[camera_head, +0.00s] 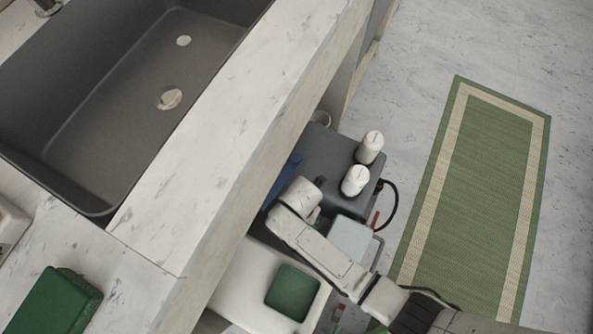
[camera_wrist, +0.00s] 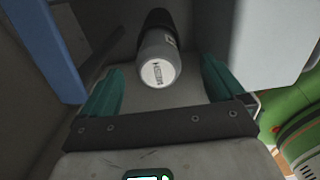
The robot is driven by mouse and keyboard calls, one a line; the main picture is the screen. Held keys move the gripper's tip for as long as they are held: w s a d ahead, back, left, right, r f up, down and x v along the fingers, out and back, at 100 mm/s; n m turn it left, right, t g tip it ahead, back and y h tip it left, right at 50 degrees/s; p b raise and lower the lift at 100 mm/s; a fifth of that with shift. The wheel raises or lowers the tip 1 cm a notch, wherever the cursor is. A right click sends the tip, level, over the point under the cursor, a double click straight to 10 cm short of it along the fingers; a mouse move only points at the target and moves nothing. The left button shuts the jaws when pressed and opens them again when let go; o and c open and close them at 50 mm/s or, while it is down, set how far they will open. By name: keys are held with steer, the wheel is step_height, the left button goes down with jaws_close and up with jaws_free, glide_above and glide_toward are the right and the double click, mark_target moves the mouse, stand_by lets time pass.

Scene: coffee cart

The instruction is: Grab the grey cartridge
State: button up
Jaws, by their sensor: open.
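In the wrist view a cylinder with a light grey end and a darker body (camera_wrist: 158,60), which looks like the grey cartridge, lies end-on ahead of my gripper. Its round end face bears small dark print. My gripper (camera_wrist: 162,84) is open, with one teal finger on each side of the cylinder's end. Clear gaps show between the fingers and the cylinder, so nothing is gripped. In the head view my arm reaches in beside the counter, over a dark grey unit (camera_head: 325,155). My fingers and the cartridge cannot be made out there.
Two white cylinders (camera_head: 370,147) (camera_head: 355,180) stand on the dark unit. A blue panel (camera_wrist: 52,50) is left of my gripper and a pale box (camera_wrist: 275,45) right. The marble counter (camera_head: 215,130) with its sink overhangs my arm's left. Open floor holds a green mat (camera_head: 475,190).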

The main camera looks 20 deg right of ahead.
step_height(320, 180, down, 6)
steer(key=a+b, duration=0.1)
steer(key=b, duration=0.1)
steer(key=shift+s, duration=0.2)
steer(key=c, duration=1.3)
steer(key=shift+c, duration=0.3)
